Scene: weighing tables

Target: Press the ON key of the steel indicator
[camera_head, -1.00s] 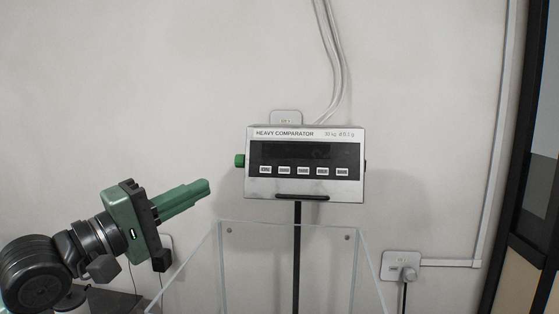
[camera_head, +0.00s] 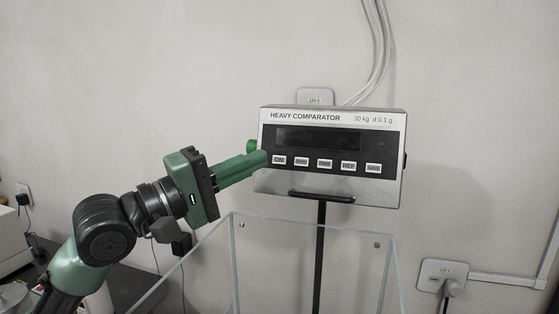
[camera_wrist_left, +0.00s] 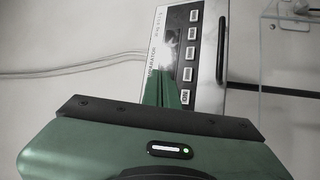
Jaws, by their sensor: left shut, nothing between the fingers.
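The steel indicator (camera_head: 330,185), labelled HEAVY COMPARATOR, stands on a black post. Its dark display (camera_head: 318,139) is blank, with a row of several pale keys below. The leftmost key (camera_head: 279,160) is the ON key by its place; its lettering is hard to read. My left gripper (camera_head: 262,160) is shut and empty, its green fingertips just left of that key; I cannot tell whether they touch it. In the left wrist view the indicator (camera_wrist_left: 208,50) appears turned on its side, with the shut fingers (camera_wrist_left: 162,90) in front of its lower part. My right gripper is not in view.
A clear-walled box (camera_head: 392,280) stands below the indicator. Wall sockets (camera_head: 444,276) and cables (camera_head: 380,50) are on the wall. A dark table (camera_head: 135,285) is at lower left.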

